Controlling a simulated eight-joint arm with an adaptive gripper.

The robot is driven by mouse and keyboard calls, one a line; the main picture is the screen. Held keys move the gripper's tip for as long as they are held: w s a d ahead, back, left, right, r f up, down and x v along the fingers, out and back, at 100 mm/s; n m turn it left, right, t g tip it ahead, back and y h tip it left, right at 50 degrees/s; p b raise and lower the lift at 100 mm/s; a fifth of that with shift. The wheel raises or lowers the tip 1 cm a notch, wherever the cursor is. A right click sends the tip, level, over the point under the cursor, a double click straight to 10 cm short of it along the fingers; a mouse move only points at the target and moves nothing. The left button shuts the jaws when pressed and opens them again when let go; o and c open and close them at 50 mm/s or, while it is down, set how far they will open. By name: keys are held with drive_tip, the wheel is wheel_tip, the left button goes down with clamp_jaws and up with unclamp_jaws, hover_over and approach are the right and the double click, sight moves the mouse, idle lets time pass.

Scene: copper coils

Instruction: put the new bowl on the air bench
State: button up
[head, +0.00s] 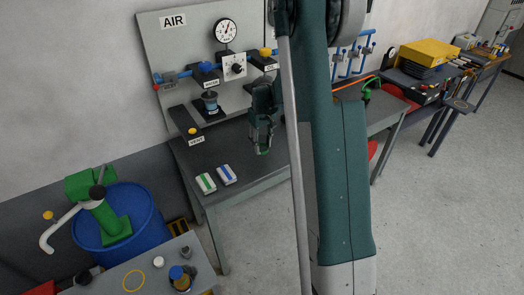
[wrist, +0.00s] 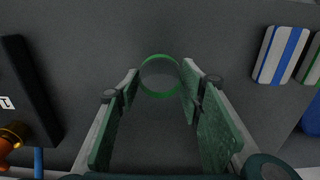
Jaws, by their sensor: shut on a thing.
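The air bench (head: 215,152) is a dark grey table under a panel (head: 185,45) marked AIR. My gripper (head: 263,146) is over the bench top, right of its middle, pointing down. In the wrist view, my gripper (wrist: 160,88) has its green pads on either side of a clear round bowl (wrist: 160,76) with a green rim. The gripper is shut on this bowl. A bit of green shows at the fingertips in the head view. The grey bench top (wrist: 225,60) lies below the bowl; whether they touch I cannot tell.
A green-striped block (head: 205,183) and a blue-striped block (head: 227,175) lie near the bench's front left. A vent valve (head: 193,134) and a small clear-and-dark bowl unit (head: 210,102) stand behind. A blue drum (head: 142,205) is at left. Bare bench top surrounds my gripper.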

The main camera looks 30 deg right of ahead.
sight(262, 149)
drive_tip(key=shift+f, duration=1.85)
drive_tip(key=shift+f+b, duration=0.2)
drive_tip(key=shift+b, duration=0.15)
drive_tip(key=o, duration=1)
drive_tip(key=shift+c, duration=0.2)
drive_tip(key=shift+r, duration=0.2)
wheel_tip(262, 149, up, 12)
drive_tip(key=p, duration=0.1)
drive_tip(key=shift+r, duration=0.1)
